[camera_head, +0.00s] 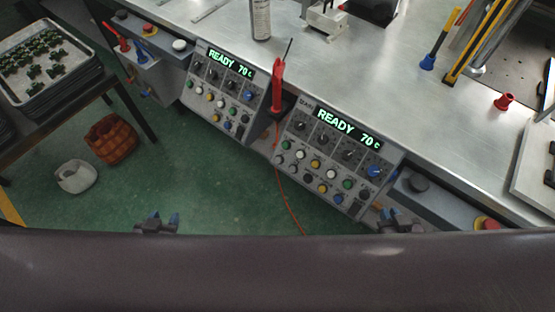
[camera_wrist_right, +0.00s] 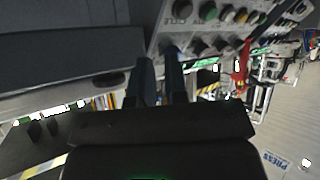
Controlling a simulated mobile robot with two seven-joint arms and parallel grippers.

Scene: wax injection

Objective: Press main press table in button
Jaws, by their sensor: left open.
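The right control panel (camera_head: 335,155) has a green "READY 70c" display, dark knobs and rows of white, yellow, green, blue and black buttons. A similar left control panel (camera_head: 218,90) shows the same reading. I cannot tell which button is the "main press table in" one. My right gripper (camera_head: 398,217) is just below the right panel's lower right corner, partly hidden by my own body. In the right wrist view its two fingers (camera_wrist_right: 160,75) stand slightly apart, with nothing between them, below the panel's buttons (camera_wrist_right: 208,12). My left gripper (camera_head: 163,219) is open and empty above the green floor.
A grey box with a black button (camera_head: 419,183) and a red button (camera_head: 487,223) lies right of the right panel. A red tool (camera_head: 277,85) stands between the panels. The steel table (camera_head: 400,75) spans the back. Brown (camera_head: 111,138) and white (camera_head: 77,176) baskets sit on the floor.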

